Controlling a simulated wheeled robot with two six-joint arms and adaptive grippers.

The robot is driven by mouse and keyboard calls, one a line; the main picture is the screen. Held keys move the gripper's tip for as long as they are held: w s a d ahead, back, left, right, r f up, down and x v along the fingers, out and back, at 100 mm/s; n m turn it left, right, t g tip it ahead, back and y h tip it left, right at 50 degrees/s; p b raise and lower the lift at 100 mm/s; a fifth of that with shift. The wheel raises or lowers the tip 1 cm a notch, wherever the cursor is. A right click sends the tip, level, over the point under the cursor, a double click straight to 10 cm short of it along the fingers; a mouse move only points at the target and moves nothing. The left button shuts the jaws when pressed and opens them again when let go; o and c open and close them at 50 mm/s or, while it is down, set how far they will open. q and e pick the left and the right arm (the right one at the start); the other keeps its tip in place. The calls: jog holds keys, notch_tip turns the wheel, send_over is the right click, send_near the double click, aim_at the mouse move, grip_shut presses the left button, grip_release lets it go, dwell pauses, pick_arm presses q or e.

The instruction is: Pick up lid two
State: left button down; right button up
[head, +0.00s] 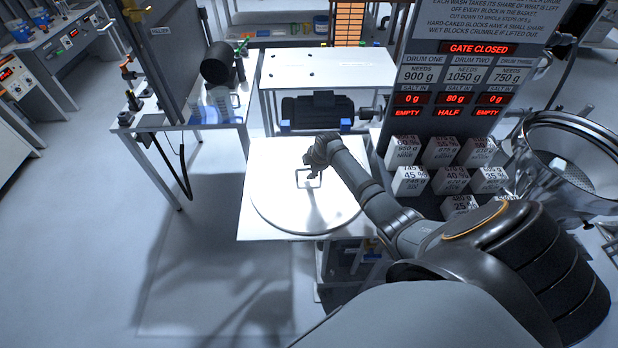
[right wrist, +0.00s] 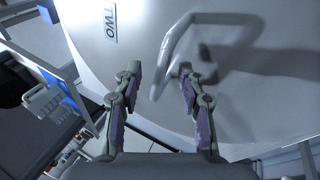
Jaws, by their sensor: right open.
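Lid two (head: 275,205) is a large pale round disc lying on a white table in the middle of the head view. A label reading TWO shows on lid two in the right wrist view (right wrist: 90,55). A bent bar handle (head: 299,180) stands up from its face; it also shows in the right wrist view (right wrist: 178,42). My right gripper (head: 312,174) is over the lid at the handle. In the right wrist view its two fingers (right wrist: 158,82) are apart, with the handle's end close by the fingertips. I cannot tell whether they touch. My left gripper is not in view.
White salt blocks (head: 440,180) stand right of my right arm, below a display panel (head: 455,80) reading GATE CLOSED. A metal drum (head: 570,160) is at far right. A white bench (head: 330,70) stands behind the lid's table. The floor at left is clear.

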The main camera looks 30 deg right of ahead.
jog(key=shift+w+f, duration=0.35)
jog(key=shift+f, duration=0.3)
jog(key=shift+s, duration=0.1)
grip_shut()
jog(key=shift+r, duration=0.1)
